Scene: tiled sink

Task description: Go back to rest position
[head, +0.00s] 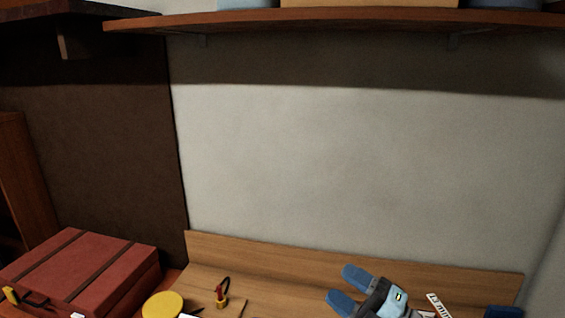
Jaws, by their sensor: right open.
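My right gripper (351,289) shows at the bottom, right of the middle. Its two blue fingers are spread apart and point up and left, with nothing between them. It is in front of the wooden bench surface; I cannot tell its height above it. A part of my right arm with a white label shows to the right of it, cut by the lower edge. My left gripper is not in view.
A red case (80,270) with dark bands lies at the lower left. A yellow round thing (162,305) and a small red and yellow thing (221,298) are near the wooden bench (270,290). A shelf (330,20) runs along the top. The pale wall is bare.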

